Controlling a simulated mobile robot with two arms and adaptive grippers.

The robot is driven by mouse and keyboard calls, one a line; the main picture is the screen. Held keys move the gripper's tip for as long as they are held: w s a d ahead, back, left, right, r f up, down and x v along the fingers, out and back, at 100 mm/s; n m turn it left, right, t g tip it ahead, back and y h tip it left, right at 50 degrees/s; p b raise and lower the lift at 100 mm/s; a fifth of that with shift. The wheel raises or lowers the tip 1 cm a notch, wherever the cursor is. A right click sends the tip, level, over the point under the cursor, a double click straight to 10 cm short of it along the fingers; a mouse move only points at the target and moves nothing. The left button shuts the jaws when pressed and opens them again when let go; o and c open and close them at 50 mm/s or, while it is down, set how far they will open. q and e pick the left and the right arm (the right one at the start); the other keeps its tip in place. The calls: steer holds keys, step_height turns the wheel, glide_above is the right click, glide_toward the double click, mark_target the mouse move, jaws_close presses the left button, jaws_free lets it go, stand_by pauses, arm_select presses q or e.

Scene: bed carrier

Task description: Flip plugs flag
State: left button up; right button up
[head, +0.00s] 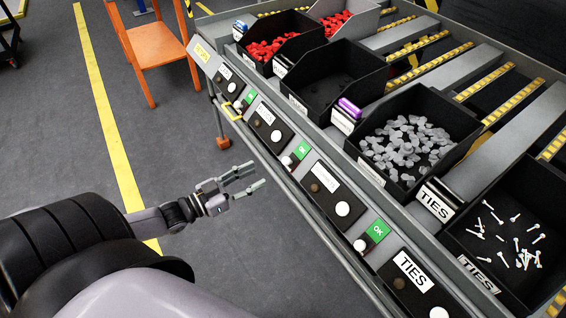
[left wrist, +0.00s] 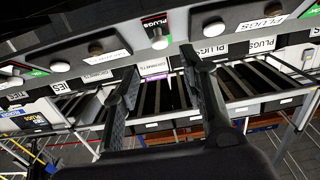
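My left gripper (head: 245,178) reaches from the left toward the front rail of the rack. Its two fingers are apart with nothing between them; it stays clear of the panel. Its fingers also show in the left wrist view (left wrist: 160,80). In the head view, green OK flags with white knobs line the front panel; one is at the middle (head: 302,149). I cannot tell which is the plugs flag there. My right gripper is not in view.
Black bins hold red pieces (head: 272,47), grey pieces (head: 405,145) and white ties (head: 510,245); one bin (head: 330,80) looks empty. A yellow handle (head: 232,111) juts from the rack.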

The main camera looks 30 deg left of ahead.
mark_target(284, 162)
arm_select(q)
steer(key=x, duration=1)
steer(key=shift+s, duration=0.1)
steer(key=shift+c, duration=0.6)
jaws_close()
